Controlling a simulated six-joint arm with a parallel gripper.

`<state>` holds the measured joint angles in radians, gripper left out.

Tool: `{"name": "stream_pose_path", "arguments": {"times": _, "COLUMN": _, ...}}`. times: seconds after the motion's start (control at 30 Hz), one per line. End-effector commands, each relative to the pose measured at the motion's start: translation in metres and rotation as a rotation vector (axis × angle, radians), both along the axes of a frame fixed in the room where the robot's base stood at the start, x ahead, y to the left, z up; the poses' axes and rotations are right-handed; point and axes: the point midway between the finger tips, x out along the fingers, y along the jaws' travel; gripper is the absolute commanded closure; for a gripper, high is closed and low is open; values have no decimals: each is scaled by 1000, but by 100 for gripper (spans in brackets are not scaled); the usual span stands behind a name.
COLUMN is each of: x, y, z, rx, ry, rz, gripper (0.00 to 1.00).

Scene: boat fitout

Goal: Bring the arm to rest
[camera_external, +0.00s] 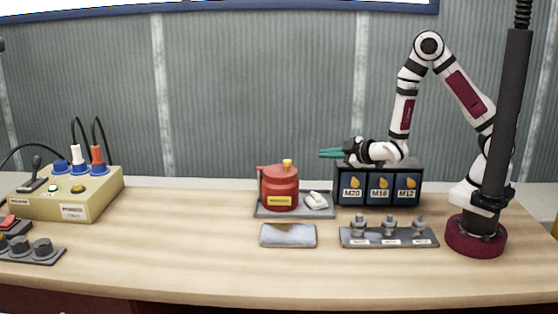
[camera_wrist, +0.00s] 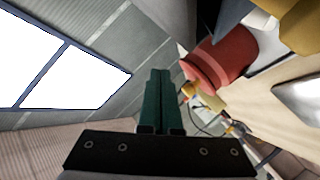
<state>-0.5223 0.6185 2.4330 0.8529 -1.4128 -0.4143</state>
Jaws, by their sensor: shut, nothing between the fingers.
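My gripper (camera_external: 331,153) has green fingers. It is held level above the bench, pointing left, just in front of or above the left end of the dark bin block; the exact depth I cannot tell. In the wrist view the two green fingers (camera_wrist: 158,100) lie side by side, shut with nothing between them. My arm rises from its base at the right, bends over at the top and comes down to the wrist. The gripper appears apart from the red pot (camera_external: 280,188), which stands to its lower left and also shows in the wrist view (camera_wrist: 222,62).
The dark bin block (camera_external: 378,169), labelled M20, M16 and M12, stands below my wrist. The pot stands on a grey tray (camera_external: 262,212). A yellowish control box (camera_external: 88,204) with plugs is far left. The bench middle-left is clear.

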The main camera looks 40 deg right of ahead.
Motion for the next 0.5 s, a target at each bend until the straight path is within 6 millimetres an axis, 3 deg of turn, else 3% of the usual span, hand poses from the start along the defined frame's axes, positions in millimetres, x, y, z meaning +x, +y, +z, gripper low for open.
{"name": "stream_pose_path", "arguments": {"times": 0.07, "x": -3, "y": -21, "z": 9, "rx": 214, "ry": 169, "rz": -101, "gripper": 100}}
{"name": "stream_pose_path", "arguments": {"times": 0.17, "x": -31, "y": -39, "z": 15, "rx": 443, "ry": 420, "rz": -218, "gripper": 100}}
{"name": "stream_pose_path", "arguments": {"times": 0.27, "x": -79, "y": -56, "z": 25, "rx": 608, "ry": 666, "rz": -352, "gripper": 100}}
{"name": "stream_pose_path", "arguments": {"times": 0.5, "x": -236, "y": -101, "z": 57, "rx": 805, "ry": 1120, "rz": -817, "gripper": 100}}
